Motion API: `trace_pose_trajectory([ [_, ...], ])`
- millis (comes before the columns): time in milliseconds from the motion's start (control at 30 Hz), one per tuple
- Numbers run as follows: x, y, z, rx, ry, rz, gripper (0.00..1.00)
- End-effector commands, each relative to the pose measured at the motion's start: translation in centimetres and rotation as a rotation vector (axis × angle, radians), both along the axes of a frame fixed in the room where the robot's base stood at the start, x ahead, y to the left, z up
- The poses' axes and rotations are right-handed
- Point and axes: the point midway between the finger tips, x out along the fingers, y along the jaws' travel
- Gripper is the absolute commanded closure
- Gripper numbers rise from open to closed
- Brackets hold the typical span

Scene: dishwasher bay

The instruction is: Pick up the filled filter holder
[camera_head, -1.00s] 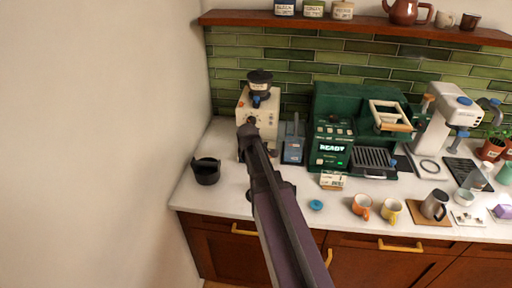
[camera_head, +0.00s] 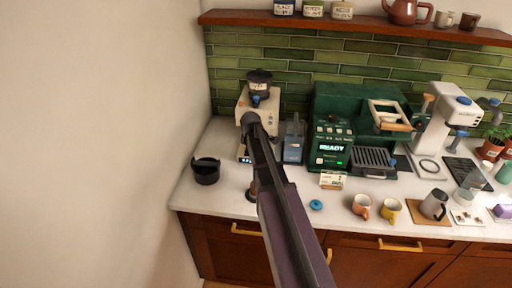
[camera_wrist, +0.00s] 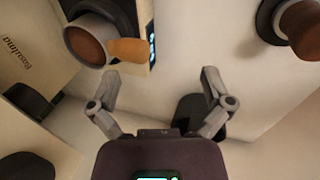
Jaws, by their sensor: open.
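The filled filter holder (camera_wrist: 88,45) shows at the upper left of the wrist view as a round metal basket full of brown grounds. Its orange-brown handle (camera_wrist: 128,49) points right, toward the space ahead of my fingers. It sits at the cream grinder (camera_wrist: 28,40); I cannot tell exactly what supports it. My gripper (camera_wrist: 160,74) is open and empty, with its fingers spread and the handle just beyond the left fingertip. In the head view my arm hides the holder and the gripper; the grinder (camera_head: 243,107) shows behind it.
A tamper with a brown knob (camera_wrist: 300,27) stands at the upper right of the wrist view. In the head view, a black knock box (camera_head: 206,172) is left, the green espresso machine (camera_head: 330,125) right, and a blue disc (camera_head: 316,205) near the counter front.

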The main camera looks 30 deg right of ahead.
Motion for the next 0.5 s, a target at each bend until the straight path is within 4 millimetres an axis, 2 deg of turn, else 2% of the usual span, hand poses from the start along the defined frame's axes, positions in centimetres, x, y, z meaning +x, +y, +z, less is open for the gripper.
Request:
trace_pose_trajectory([
  [267, 0.2, 0.0, 0.0, 0.0, 0.0, 0.001, 0.0],
  [500, 2.1, -1.1, 0.0, 0.0, 0.0, 0.001, 0.0],
])
